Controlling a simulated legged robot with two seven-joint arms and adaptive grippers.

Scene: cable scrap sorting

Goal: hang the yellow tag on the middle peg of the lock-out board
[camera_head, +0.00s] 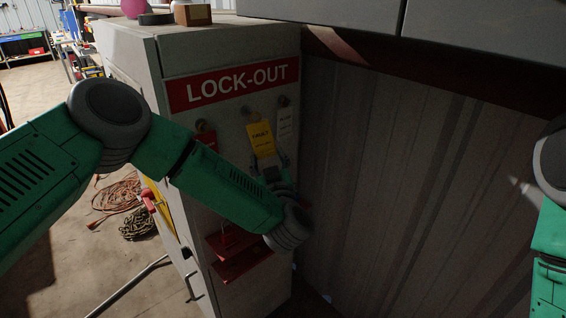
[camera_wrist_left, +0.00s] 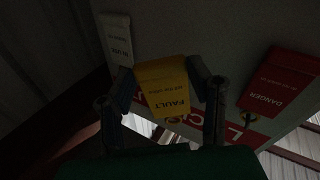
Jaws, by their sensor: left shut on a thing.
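The yellow tag (camera_head: 261,138), marked FAULT, is upright in front of the lock-out board (camera_head: 234,86). My left gripper (camera_head: 271,164) is shut on it from below. In the left wrist view the tag (camera_wrist_left: 163,85) sits between the two fingers (camera_wrist_left: 166,92). The middle peg (camera_head: 246,110) shows just above the tag's upper left corner; I cannot tell whether the tag's hole is around it. A red DANGER tag (camera_head: 207,139) hangs at the left peg (camera_head: 201,125), and a white tag (camera_head: 286,124) at the right peg (camera_head: 284,101). My right gripper is out of view.
The board is on the face of a grey cabinet, with a red holder (camera_head: 238,262) lower down. A corrugated wall (camera_head: 400,190) stands to the right. Coiled cables (camera_head: 120,205) lie on the floor at left. A small box (camera_head: 192,14) stands on the cabinet top.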

